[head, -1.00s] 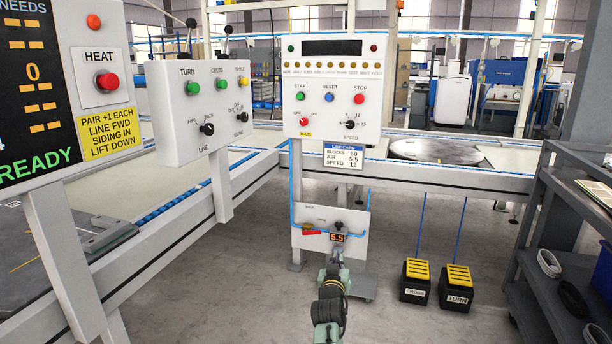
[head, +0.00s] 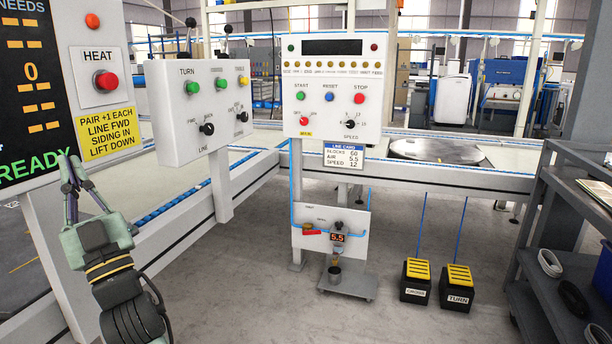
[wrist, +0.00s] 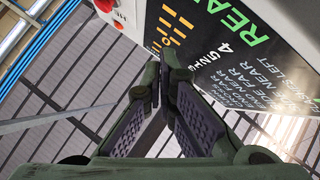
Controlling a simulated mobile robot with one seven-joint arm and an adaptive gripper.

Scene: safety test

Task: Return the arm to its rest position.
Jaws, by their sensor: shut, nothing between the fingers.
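My gripper (head: 70,172) is at the left of the head view, fingers pointing up, in front of the post under the heat panel (head: 110,80). Its fingertips are near the panel's lower edge; I cannot tell whether they touch it. The wrist view shows both fingers (wrist: 166,75) converging at their tips with nothing between them. The display of the panel, with green and orange text (wrist: 225,55), lies beyond them, turned sideways. My forearm reaches down to the bottom edge of the head view.
The line-control box (head: 205,100) and start-stop box (head: 333,85) stand to the right. An air panel (head: 315,228) hangs below, above a small stand (head: 345,287). Two pedals (head: 455,287) and a dark cart (head: 560,230) are at right. Central floor (head: 250,290) is clear.

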